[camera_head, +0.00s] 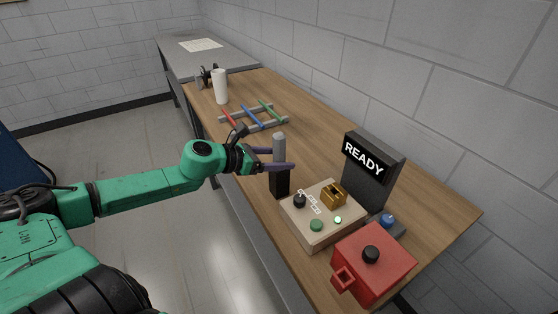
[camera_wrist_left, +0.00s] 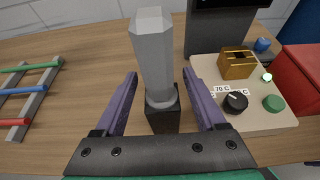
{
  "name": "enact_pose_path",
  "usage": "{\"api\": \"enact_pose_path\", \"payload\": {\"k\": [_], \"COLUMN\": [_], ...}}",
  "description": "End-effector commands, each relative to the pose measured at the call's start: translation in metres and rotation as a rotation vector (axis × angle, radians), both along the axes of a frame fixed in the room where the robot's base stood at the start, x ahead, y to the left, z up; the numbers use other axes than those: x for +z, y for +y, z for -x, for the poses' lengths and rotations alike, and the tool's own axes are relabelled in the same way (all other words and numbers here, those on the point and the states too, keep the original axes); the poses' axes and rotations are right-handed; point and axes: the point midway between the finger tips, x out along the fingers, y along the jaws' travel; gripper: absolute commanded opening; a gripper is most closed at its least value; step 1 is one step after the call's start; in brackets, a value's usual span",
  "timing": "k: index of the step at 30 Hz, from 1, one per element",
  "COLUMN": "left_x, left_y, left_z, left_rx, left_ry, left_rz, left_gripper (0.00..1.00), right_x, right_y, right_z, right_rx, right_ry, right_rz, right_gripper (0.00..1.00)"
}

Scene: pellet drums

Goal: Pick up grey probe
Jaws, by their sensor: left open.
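The grey probe (camera_head: 279,148) stands upright in a black holder (camera_head: 280,183) on the wooden table, beside the beige control box. In the left wrist view the grey probe (camera_wrist_left: 152,55) rises from the black holder (camera_wrist_left: 162,118) between my fingers. My left gripper (camera_head: 279,165) is open, with its purple fingers on either side of the probe. In the left wrist view, gaps show between the left gripper's fingers (camera_wrist_left: 160,80) and the probe. My right gripper is not in view.
The beige control box (camera_head: 323,232) has knobs, a green light and a brass block (camera_head: 334,194). A dark READY display (camera_head: 372,170) stands behind it. A red box (camera_head: 374,264) sits at the near end. A rack with coloured rods (camera_head: 253,117) and a white cup (camera_head: 220,87) stand farther back.

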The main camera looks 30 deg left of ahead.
Motion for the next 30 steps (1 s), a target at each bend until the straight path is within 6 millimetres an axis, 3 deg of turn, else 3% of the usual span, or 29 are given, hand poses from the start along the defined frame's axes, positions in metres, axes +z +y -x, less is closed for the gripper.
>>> {"api": "enact_pose_path", "payload": {"k": [7, 14, 24, 26, 30], "left_x": [-0.004, -0.003, -0.012, -0.012, -0.012], "left_y": [-0.006, -0.011, -0.017, -0.017, -0.017], "left_z": [-0.011, -0.024, -0.028, -0.028, -0.028], "left_rx": [0.001, 0.010, 0.002, 0.002, 0.002], "left_ry": [-0.006, -0.004, 0.001, 0.001, 0.001], "left_rz": [0.000, 0.010, 0.004, 0.004, 0.004], "left_gripper": [0.72, 0.72, 0.72, 0.53, 0.00], "right_x": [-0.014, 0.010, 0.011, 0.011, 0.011], "right_y": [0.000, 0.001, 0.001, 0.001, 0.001], "right_z": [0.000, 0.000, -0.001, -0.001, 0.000], "right_rx": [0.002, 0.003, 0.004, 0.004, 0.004], "right_ry": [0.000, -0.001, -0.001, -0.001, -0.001], "right_rz": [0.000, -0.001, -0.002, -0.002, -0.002], "right_gripper": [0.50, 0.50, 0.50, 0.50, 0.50]}}
